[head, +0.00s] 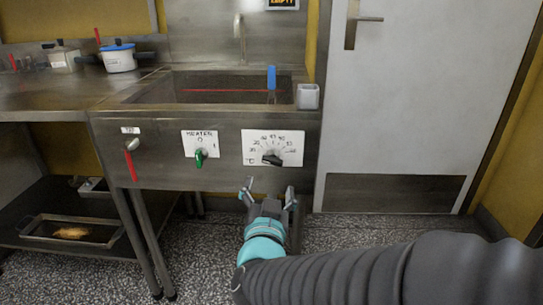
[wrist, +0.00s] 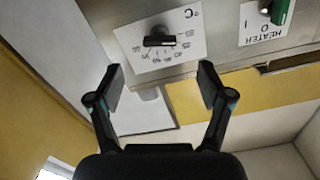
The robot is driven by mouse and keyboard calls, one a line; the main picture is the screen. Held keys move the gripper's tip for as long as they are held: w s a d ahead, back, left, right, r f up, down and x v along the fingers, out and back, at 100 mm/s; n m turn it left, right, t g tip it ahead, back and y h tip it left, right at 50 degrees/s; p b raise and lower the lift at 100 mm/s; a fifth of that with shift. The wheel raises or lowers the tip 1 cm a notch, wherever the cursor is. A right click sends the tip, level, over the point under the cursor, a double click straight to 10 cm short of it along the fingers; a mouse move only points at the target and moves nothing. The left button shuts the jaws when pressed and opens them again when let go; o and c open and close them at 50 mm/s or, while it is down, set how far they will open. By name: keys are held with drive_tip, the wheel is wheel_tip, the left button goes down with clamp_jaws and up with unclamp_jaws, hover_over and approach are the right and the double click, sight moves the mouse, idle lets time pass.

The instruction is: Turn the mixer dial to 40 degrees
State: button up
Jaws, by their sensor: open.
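The mixer dial is a black knob (head: 272,160) on a white plate (head: 287,147) with a degree scale and °C mark, on the steel front panel below the sink. Its bar lies nearly level; I cannot tell which end is the pointer or read its exact setting. In the wrist view the dial (wrist: 159,38) appears upside down at top centre. My gripper (head: 268,188) is open and empty, just below and in front of the dial. In the wrist view its fingertips (wrist: 160,70) are spread wider than the knob, apart from it.
A green heater knob (head: 200,158) sits left of the dial, and a red-handled valve (head: 129,160) further left. A blue object (head: 271,77) and a grey cup (head: 307,96) are at the sink's right. A grey door (head: 420,90) stands right.

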sight(271, 164)
drive_tip(key=w, duration=1)
drive_tip(key=shift+w+d, duration=0.15)
drive_tip(key=shift+w, duration=0.2)
drive_tip(key=c, duration=1.2)
drive_tip(key=shift+o, duration=0.2)
